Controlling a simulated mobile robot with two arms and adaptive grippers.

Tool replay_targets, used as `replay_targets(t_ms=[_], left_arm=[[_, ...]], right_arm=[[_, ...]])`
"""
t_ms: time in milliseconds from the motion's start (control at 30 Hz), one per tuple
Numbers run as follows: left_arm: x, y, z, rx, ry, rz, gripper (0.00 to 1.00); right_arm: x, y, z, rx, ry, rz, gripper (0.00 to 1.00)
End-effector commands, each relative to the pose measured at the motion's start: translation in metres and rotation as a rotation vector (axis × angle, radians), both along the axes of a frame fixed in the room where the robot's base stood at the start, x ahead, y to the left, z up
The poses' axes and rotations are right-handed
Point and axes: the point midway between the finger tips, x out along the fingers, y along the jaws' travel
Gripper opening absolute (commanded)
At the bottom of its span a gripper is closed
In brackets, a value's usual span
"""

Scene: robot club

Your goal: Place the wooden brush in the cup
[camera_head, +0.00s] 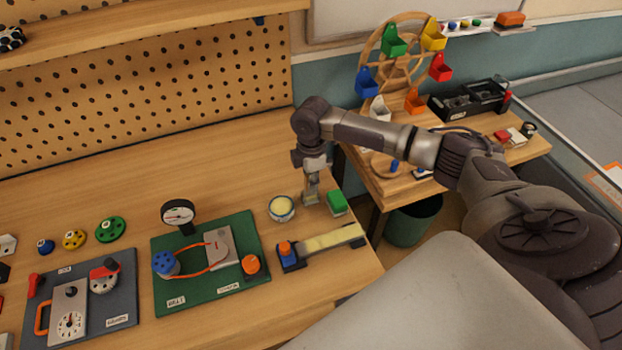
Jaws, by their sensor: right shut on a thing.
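My right gripper (311,195) points down over the right part of the wooden workbench, between a round cup and a green block. It is shut on a small, pale thing at its tips, which I take for the wooden brush; its shape is mostly hidden by the fingers. The cup (281,209) has a blue-and-white rim and a cream-yellow inside. It stands upright on the bench just left of the gripper, apart from it. My left gripper is not in view.
The green block (337,202) stands close right of the gripper. In front are a belt-like strip device (325,241) and a green board (205,290) with a gauge (178,213). A side table with a bucket wheel (397,68) is at the right. Bench behind the cup is clear.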

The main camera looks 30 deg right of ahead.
Motion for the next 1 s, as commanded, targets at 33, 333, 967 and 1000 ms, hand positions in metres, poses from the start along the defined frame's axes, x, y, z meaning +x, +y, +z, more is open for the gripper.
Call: replay_targets(t_ms=[33, 333, 967, 1000], left_arm=[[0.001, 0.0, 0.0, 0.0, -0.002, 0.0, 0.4], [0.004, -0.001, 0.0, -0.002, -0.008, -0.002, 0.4], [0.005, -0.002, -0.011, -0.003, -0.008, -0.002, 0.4], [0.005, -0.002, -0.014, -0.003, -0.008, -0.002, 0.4]], right_arm=[[0.0, 0.0, 0.0, 0.0, 0.0, 0.0, 0.0], [0.0, 0.0, -0.003, 0.0, 0.001, 0.0, 0.34], [0.001, 0.0, 0.033, 0.001, -0.005, 0.0, 0.43], [0.001, -0.001, 0.042, 0.001, -0.004, 0.0, 0.43]])
